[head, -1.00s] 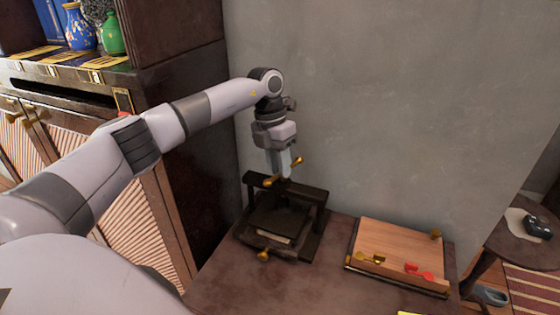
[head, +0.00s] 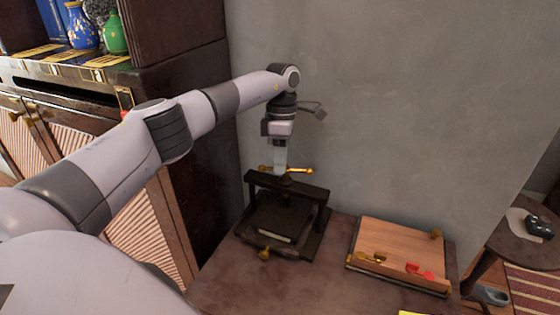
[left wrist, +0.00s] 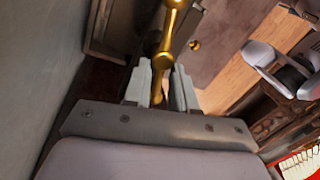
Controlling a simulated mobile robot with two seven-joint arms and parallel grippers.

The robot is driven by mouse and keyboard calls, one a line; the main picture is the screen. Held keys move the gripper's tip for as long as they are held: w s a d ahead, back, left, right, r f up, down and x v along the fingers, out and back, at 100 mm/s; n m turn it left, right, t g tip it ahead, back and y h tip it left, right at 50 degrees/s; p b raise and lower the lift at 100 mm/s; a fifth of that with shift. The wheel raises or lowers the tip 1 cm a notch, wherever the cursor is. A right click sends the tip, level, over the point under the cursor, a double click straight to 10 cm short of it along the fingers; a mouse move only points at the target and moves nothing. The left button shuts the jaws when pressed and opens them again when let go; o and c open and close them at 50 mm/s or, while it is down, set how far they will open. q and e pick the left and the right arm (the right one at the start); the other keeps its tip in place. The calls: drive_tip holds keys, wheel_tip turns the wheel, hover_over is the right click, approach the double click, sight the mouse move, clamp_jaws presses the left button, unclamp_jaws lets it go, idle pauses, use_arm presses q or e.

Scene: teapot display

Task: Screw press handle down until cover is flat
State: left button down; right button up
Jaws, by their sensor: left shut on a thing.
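The screw press (head: 318,204) is a dark frame on the table against the wall, with a dark cover plate (head: 279,214) inside it and a pale layer showing at the plate's front edge. Its brass handle (head: 301,170) is a bar with knobbed ends, lying across the top of the frame. My left gripper (head: 281,165) points down from above and is shut on the handle. In the left wrist view the brass handle (left wrist: 170,38) runs between the two pale fingers (left wrist: 160,82). Whether the cover lies flat is hard to tell. My right gripper is not in view.
A wooden board (head: 400,249) with brass and red keys (head: 418,270) lies to the right of the press. A brass knob (head: 264,253) sits at the press's front. A dark cabinet (head: 200,150) stands close on the left, and the grey wall (head: 400,110) is behind.

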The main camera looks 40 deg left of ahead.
use_arm(q)
drive_tip(key=m, duration=0.4)
drive_tip(key=shift+w+m+y, duration=0.25)
drive_tip(key=shift+m+y, duration=0.05)
drive_tip(key=shift+y, duration=0.1)
drive_tip(key=m, duration=0.3)
drive_tip(key=m+y, duration=0.1)
drive_tip(key=m, duration=0.1)
drive_tip(key=shift+w+d, duration=0.15)
drive_tip(key=shift+w, duration=0.15)
drive_tip(key=c, duration=0.9)
unclamp_jaws()
drive_tip(key=shift+c, duration=0.2)
drive_tip(key=shift+r, duration=0.1)
wheel_tip(320, 180, up, 7)
drive_tip(key=w, duration=0.1)
drive_tip(key=shift+w+d+b, duration=0.15)
drive_tip(key=shift+d+b, duration=0.1)
drive_tip(key=shift+b, duration=0.05)
